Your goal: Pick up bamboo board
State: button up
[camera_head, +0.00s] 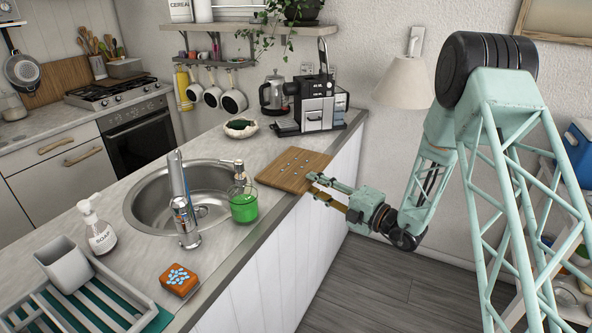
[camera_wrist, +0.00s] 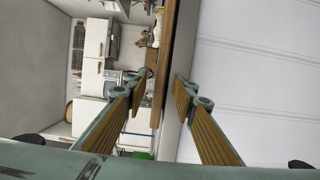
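The bamboo board (camera_head: 287,166) is a flat brown rectangle with small pale marks, lying on the counter near its right edge. In the wrist view the board (camera_wrist: 164,62) shows nearly edge-on as a brown strip. My gripper (camera_head: 314,184) reaches in from the right at the board's near right edge. In the wrist view its fingers (camera_wrist: 166,76) are spread apart, one on each side of the board's edge. I cannot tell whether either finger touches the board. The gripper is open.
A green soap bottle (camera_head: 243,204) and the sink (camera_head: 150,213) are left of the board. A coffee machine (camera_head: 317,105), a kettle (camera_head: 274,95) and a bowl (camera_head: 241,128) stand behind it. The floor (camera_head: 385,280) right of the counter is clear.

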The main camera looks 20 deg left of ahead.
jog(key=shift+c, duration=0.2)
grip_shut()
jog(key=shift+r, duration=0.1)
dwell(0.4)
notch_tip(320, 180, up, 10)
jog(key=p, duration=0.2)
dwell(0.6)
dwell(0.6)
